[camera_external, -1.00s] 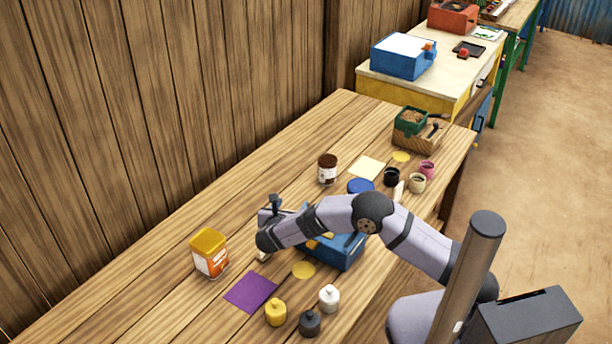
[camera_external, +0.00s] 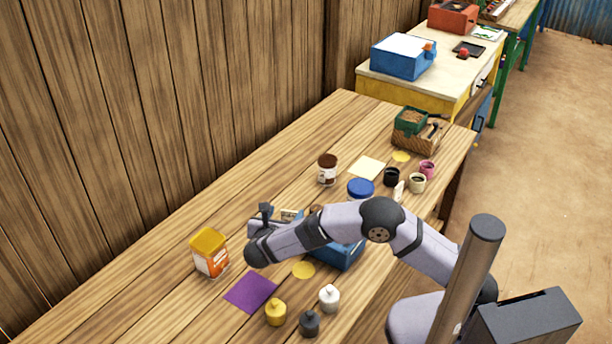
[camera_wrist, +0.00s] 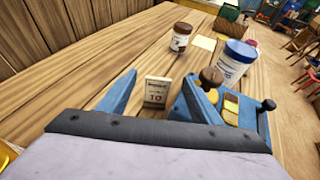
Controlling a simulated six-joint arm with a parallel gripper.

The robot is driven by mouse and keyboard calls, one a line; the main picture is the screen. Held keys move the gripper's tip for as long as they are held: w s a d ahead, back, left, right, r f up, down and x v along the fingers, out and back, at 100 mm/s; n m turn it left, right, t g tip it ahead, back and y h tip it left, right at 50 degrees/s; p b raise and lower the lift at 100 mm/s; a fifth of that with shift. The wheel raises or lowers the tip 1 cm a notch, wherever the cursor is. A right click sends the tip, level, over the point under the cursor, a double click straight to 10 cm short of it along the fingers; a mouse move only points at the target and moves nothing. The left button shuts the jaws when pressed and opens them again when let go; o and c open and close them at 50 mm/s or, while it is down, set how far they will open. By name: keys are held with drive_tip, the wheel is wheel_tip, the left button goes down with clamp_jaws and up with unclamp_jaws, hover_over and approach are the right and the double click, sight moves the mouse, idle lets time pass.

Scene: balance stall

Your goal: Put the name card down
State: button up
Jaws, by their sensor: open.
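The name card (camera_wrist: 156,92), a small pale card with dark print and a red "10", stands upright on the wooden table in the wrist view. A pale card (camera_external: 291,215) shows beyond my wrist in the external view. My gripper (camera_external: 262,220) is open above the table. In the wrist view its two blue fingers (camera_wrist: 158,98) appear on either side of the card, with a gap visible on each side. The card's lower edge is close to the top of my gripper's body in that view.
A blue box (camera_external: 345,253) with yellow discs and a brown knob (camera_wrist: 211,76) is just right of the card. A blue-lidded jar (camera_wrist: 236,62) and a brown-lidded jar (camera_wrist: 181,38) stand beyond.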

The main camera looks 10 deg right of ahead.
drive_tip(key=shift+v, duration=1.3)
